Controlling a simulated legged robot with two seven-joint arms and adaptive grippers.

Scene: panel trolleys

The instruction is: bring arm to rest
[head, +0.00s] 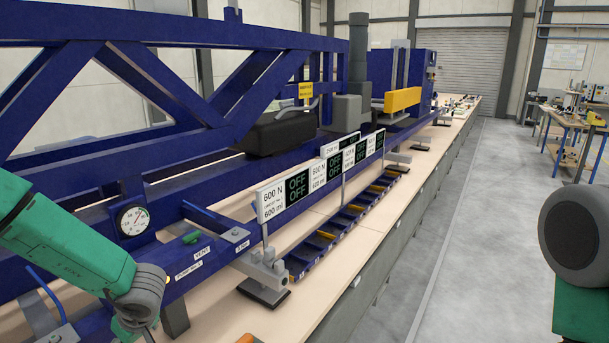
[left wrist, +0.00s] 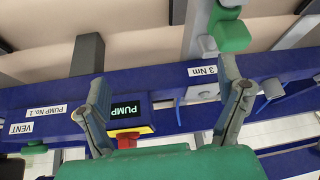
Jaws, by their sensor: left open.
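My left arm (head: 62,238) comes in from the left in the head view, bent down at a grey joint over the near end of the blue frame. Its gripper is mostly cut off at the bottom there. In the left wrist view my left gripper (left wrist: 168,92) is open, its two grey fingers wide apart with nothing held between them. Behind the fingers is a blue rail with a PUMP display (left wrist: 125,109) and a red part (left wrist: 126,141) below it. I cannot tell whether a finger touches the rail. My right arm (head: 581,236) shows at the right edge; its gripper is out of view.
A blue truss frame (head: 180,85) with a round gauge (head: 134,219) stands on a long bench (head: 330,290). White 600 N signs (head: 271,201) and a row of blue bins (head: 340,227) run along it. The grey floor (head: 485,230) right of the bench is clear.

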